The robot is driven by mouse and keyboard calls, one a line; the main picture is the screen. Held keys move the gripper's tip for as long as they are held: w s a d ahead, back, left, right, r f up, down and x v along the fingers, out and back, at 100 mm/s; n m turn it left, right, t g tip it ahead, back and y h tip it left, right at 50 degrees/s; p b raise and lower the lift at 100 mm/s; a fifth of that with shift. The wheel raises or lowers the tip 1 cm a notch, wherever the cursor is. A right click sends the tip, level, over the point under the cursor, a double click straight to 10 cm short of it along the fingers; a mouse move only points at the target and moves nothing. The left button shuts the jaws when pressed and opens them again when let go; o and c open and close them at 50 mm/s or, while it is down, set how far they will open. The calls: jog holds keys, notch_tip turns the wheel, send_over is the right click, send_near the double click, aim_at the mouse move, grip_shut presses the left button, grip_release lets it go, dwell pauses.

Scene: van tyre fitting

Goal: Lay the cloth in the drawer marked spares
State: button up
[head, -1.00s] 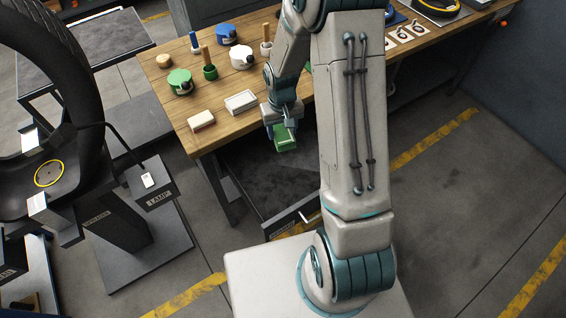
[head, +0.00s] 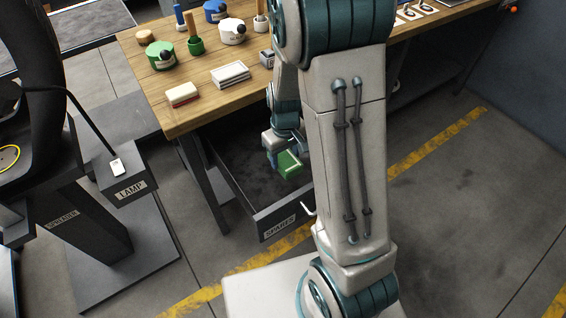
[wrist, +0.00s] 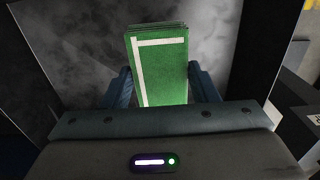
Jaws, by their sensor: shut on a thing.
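The cloth (head: 289,164) is a green folded block with a white stripe. My gripper (head: 276,158) is shut on it. In the wrist view the cloth (wrist: 160,65) stands out from between the two fingers. The spares drawer (head: 280,222) is pulled out under the bench, its front label reading SPARES. Its dark floor looks bare where it shows. In the head view the cloth appears over the drawer's open inside; its exact height above the floor is hard to tell. My arm hides the drawer's right part.
The wooden bench (head: 190,122) carries a red and white block (head: 182,95), a white tray (head: 230,74), and several tubs and brushes. A tyre machine with a LAMP box (head: 127,183) stands at left. Floor at right is clear.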

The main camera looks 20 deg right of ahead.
notch_tip(320, 180, down, 10)
jog(key=shift+f+b, duration=0.1)
jog(key=shift+b, duration=0.55)
jog(key=shift+f, duration=0.2)
jog(key=o, duration=0.9)
jog(key=shift+o, duration=0.2)
jog(key=shift+r, duration=0.1)
notch_tip(320, 180, up, 13)
jog(key=shift+f+p, duration=0.15)
jog(key=shift+p, duration=0.65)
jog(key=s+r+m+t, duration=0.2)
jog(key=s+r+m, duration=0.1)
jog(key=s+r, duration=1.1)
jog(key=shift+a+r+m, duration=0.25)
jog(key=shift+r+m, duration=0.05)
jog(key=shift+r, duration=0.45)
